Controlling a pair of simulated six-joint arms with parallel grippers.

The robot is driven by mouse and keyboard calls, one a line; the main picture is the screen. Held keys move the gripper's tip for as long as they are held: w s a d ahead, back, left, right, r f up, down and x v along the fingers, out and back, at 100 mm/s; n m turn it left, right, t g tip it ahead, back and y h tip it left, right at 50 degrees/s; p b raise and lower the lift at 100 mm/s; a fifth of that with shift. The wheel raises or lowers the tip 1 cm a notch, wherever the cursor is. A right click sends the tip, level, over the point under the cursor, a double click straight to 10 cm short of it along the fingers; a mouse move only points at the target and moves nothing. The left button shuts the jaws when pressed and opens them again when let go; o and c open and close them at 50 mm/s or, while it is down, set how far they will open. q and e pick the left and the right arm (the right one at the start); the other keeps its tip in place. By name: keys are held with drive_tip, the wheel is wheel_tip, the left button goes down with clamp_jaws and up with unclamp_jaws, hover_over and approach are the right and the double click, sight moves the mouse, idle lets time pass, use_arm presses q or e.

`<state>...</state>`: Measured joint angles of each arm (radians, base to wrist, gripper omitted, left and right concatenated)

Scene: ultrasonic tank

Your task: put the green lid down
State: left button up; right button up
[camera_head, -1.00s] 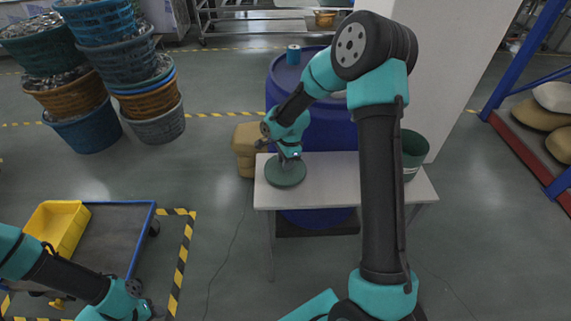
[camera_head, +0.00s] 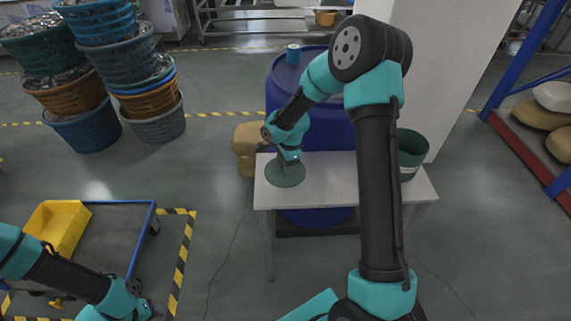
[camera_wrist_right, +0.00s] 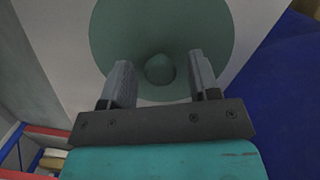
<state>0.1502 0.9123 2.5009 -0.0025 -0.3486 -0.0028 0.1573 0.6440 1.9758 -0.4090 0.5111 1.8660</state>
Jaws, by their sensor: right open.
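The green lid (camera_head: 285,175) is a round disc lying flat on the left end of the white table (camera_head: 325,190). In the right wrist view the lid (camera_wrist_right: 160,30) fills the upper middle, with its small round knob (camera_wrist_right: 160,69) between my fingers. My right gripper (camera_head: 287,158) is just above the lid; in the wrist view its two fingers (camera_wrist_right: 161,82) are spread, with a gap on each side of the knob. My left arm shows at the lower left, but its fingers cannot be made out.
A green bin (camera_head: 411,155) stands at the table's right end. A large blue barrel (camera_head: 325,125) is behind the table, and tan sacks (camera_head: 247,148) are at its left. The table's middle is clear. A cart with a yellow crate (camera_head: 57,225) stands left.

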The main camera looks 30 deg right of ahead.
wheel_tip(320, 180, up, 12)
drive_tip(key=d, duration=0.1)
drive_tip(key=shift+d, duration=0.4)
drive_tip(key=shift+s, duration=0.1)
idle(0.5)
